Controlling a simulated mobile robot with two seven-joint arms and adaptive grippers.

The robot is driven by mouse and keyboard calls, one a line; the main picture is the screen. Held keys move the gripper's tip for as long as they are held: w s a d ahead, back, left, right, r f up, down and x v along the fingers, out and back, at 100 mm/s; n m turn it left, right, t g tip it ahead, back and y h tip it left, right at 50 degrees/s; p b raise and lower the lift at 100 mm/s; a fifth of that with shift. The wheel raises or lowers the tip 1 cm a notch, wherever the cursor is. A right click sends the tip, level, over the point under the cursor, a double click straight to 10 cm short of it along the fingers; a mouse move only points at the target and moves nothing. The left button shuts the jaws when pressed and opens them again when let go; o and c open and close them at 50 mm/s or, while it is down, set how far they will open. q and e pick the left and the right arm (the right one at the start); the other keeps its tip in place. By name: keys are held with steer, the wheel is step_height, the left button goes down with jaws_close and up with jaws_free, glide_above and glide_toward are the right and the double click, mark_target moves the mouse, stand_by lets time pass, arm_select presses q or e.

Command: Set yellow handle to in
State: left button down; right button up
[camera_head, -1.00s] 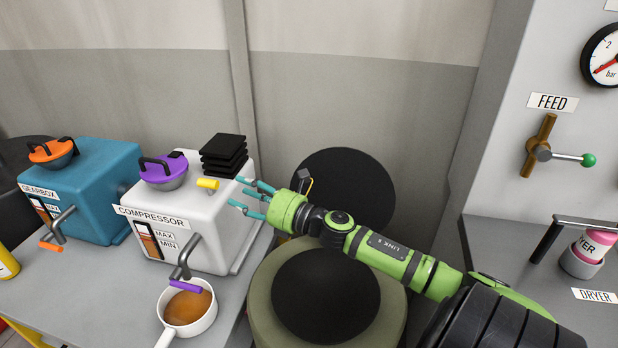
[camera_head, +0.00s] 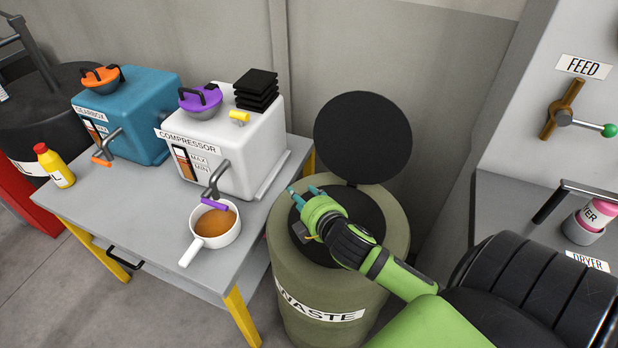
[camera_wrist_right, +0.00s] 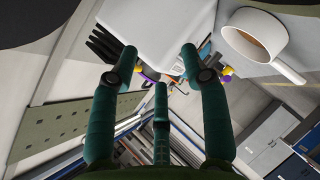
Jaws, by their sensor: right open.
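The yellow handle (camera_head: 239,117) is a short yellow knob near the top edge of the white compressor (camera_head: 249,150), in front of a stack of black plates. How far in it sits is hard to tell. My right gripper (camera_head: 303,190) is open and empty, over the waste barrel, right of the compressor and clear of the handle. In the right wrist view its fingers (camera_wrist_right: 160,52) are spread, with the white compressor body (camera_wrist_right: 170,25) beyond. Small yellow bits show beside the fingers there, but which is the handle is unclear. My left gripper is out of view.
The waste barrel (camera_head: 290,285) stands right of the table (camera_head: 150,235), its black lid (camera_head: 363,138) raised. A pan (camera_head: 215,240) of brown liquid sits below the compressor's purple-handled tap (camera_head: 215,190). The teal gearbox (camera_head: 140,115) and yellow bottle (camera_head: 55,166) are at left.

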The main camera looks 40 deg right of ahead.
steer(key=shift+s+a+f+m+g, duration=0.2)
steer(key=shift+s+f+m+g, duration=0.1)
steer(key=shift+s+f+m, duration=0.15)
steer(key=shift+s+a+f+m+g, duration=0.15)
steer(key=shift+s+f+m+g, duration=0.15)
steer(key=shift+s, duration=0.25)
steer(key=s+a+f+m+g, duration=0.1)
steer(key=s, duration=0.1)
steer(key=s+a+f+m+g, duration=0.1)
steer(key=s+m, duration=0.1)
steer(key=s, duration=0.1)
steer(key=s+a+f+m+g, duration=0.1)
steer(key=s+a+f, duration=0.1)
steer(key=shift+s+f+g+y, duration=0.1)
steer(key=shift+s+g+y, duration=0.1)
steer(key=shift+g+y, duration=0.1)
steer(key=s+a+f+m+g+y, duration=0.2)
steer(key=s+a+m+g, duration=0.4)
steer(key=s, duration=0.5)
step_height(320, 180, down, 22)
steer(key=s+n, duration=0.1)
steer(key=s, duration=0.1)
steer(key=s+d+f+g, duration=0.1)
steer(key=s+d+f, duration=0.1)
steer(key=s+f, duration=1.3)
steer(key=shift+s, duration=0.75)
